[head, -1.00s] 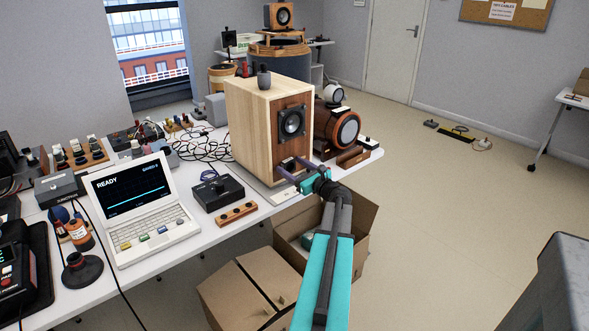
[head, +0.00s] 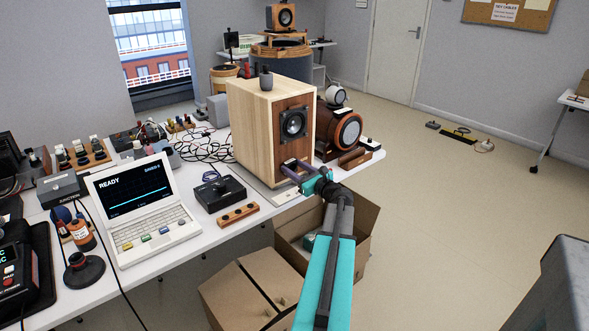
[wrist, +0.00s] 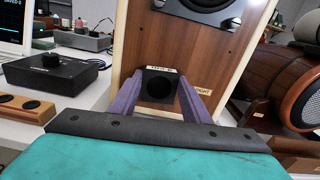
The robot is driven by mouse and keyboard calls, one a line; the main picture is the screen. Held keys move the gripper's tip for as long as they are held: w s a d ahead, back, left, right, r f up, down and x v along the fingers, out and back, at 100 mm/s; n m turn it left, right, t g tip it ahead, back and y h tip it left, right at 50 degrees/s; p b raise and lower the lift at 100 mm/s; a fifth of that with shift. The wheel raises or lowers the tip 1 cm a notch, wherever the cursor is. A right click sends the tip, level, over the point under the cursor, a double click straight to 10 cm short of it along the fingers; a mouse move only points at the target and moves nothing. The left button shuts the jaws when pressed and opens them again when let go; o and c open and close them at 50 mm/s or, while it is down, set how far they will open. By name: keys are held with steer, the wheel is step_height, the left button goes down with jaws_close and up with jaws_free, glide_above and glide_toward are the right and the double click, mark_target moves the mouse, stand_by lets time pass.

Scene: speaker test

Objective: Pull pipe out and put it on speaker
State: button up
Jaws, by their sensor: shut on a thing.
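The speaker (head: 252,130) is a tall wooden box with a pale side, a darker front and a round black driver. It stands upright near the table's right end. In the wrist view its front (wrist: 200,58) fills the upper middle. The pipe (wrist: 158,87) is a black piece with a square face and a round dark hole, low on the speaker's front. My gripper (head: 287,164) has its purple fingers shut on the pipe, one on each side. How far the pipe sits inside the speaker is hidden.
A small dark object (head: 266,79) stands on the speaker's top, with bare wood around it. A brown barrel-shaped speaker (head: 336,127) is close on the right. A black box (head: 220,193) and a laptop (head: 145,205) are left. Open cartons (head: 362,215) stand below the table edge.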

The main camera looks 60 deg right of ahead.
steer(key=v, duration=1.2)
steer(key=shift+s, duration=0.15)
stand_by(3.7)
steer(key=shift+a, duration=0.1)
